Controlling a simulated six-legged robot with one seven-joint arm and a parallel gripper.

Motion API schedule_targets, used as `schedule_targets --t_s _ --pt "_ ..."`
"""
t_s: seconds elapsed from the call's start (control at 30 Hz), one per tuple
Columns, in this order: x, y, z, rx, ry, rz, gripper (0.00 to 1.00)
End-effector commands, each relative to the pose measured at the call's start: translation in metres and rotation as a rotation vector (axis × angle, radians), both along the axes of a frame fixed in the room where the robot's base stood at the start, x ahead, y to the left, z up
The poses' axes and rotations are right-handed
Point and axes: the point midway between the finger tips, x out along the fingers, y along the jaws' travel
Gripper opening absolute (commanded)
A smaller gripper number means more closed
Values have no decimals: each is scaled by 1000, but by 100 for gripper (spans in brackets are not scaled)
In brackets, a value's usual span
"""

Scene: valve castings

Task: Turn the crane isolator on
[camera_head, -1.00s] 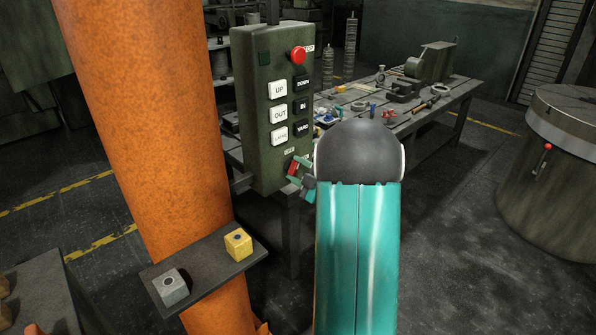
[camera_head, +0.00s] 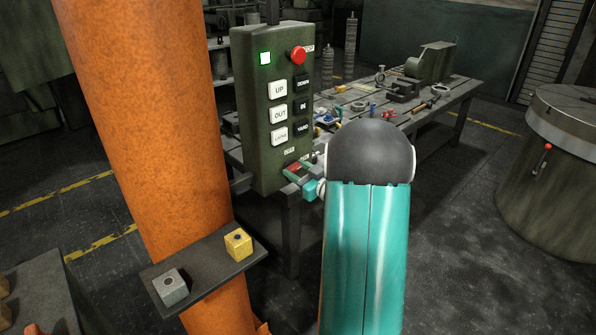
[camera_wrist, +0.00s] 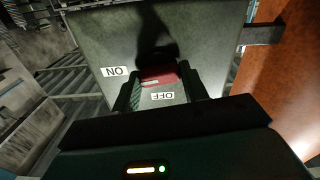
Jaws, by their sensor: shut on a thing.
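The green control box (camera_head: 272,110) hangs beside the orange column. The red isolator handle (camera_head: 297,167) sits at its lower right, below small labels. In the wrist view the red handle (camera_wrist: 158,77) lies between the two fingers of my gripper (camera_wrist: 160,86), which is shut on it. The ON label (camera_wrist: 114,71) is left of the handle and the OFF label (camera_wrist: 162,96) is just below it, between the fingers. My gripper (camera_head: 302,176) is partly hidden by my arm in the head view.
A red stop button (camera_head: 297,55) and white and black push buttons are on the box above the handle. The orange column (camera_head: 150,130) stands close on the left, with a small shelf (camera_head: 205,278) bearing two blocks. A cluttered workbench (camera_head: 440,105) stands behind.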

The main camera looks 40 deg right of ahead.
Motion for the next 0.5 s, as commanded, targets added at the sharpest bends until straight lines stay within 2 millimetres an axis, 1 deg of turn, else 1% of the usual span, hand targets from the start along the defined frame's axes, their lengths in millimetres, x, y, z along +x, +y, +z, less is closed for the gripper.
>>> schedule_targets --t_s 0.2,0.5 --pt "-2 -1 -2 106 7 -3 21" --pt "-2 -1 -2 157 9 -4 21"
